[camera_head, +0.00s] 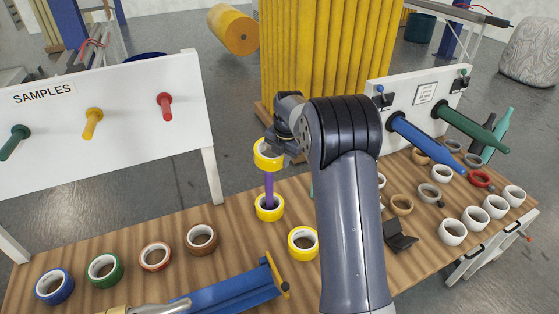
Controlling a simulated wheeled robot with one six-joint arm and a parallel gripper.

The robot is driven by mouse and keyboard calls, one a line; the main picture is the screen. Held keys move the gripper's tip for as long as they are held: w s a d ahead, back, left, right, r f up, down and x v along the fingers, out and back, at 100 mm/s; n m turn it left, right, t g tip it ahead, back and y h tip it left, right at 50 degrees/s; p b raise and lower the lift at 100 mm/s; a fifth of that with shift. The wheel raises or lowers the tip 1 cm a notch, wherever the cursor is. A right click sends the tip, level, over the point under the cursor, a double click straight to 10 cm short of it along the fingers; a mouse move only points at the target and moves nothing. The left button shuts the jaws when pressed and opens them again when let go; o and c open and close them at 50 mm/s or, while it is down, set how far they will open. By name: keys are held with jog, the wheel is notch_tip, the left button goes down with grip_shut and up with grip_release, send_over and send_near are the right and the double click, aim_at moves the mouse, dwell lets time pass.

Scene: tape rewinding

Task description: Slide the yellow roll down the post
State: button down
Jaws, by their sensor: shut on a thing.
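My gripper (283,143) is shut on a yellow roll (267,154) by its right side, well above the table. A purple post (269,189) stands upright directly below this roll. The post's top meets the roll's lower edge in the picture; I cannot tell whether it is inside the roll's hole. A second yellow roll (268,213) sits around the foot of the post. A third yellow roll (291,247) lies flat on the table, in front and to the right of the post. My forearm hides the table right of it.
Blue, green and brown rolls lie along the left of the wooden table (130,235). A blue tool (232,294) lies at the front. The white SAMPLES board (60,140) with pegs stands at the left.

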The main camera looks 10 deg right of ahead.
jog(key=shift+f, duration=0.85)
notch_tip(320, 180, down, 12)
jog(key=b, duration=0.8)
jog(key=shift+b, duration=0.35)
jog(key=shift+f, duration=0.15)
jog(key=c, duration=1.3)
grip_release()
notch_tip(320, 180, up, 11)
jog(key=s+b, duration=0.1)
jog(key=s, duration=0.1)
jog(key=shift+d+f, duration=0.15)
jog(key=shift+d, duration=0.05)
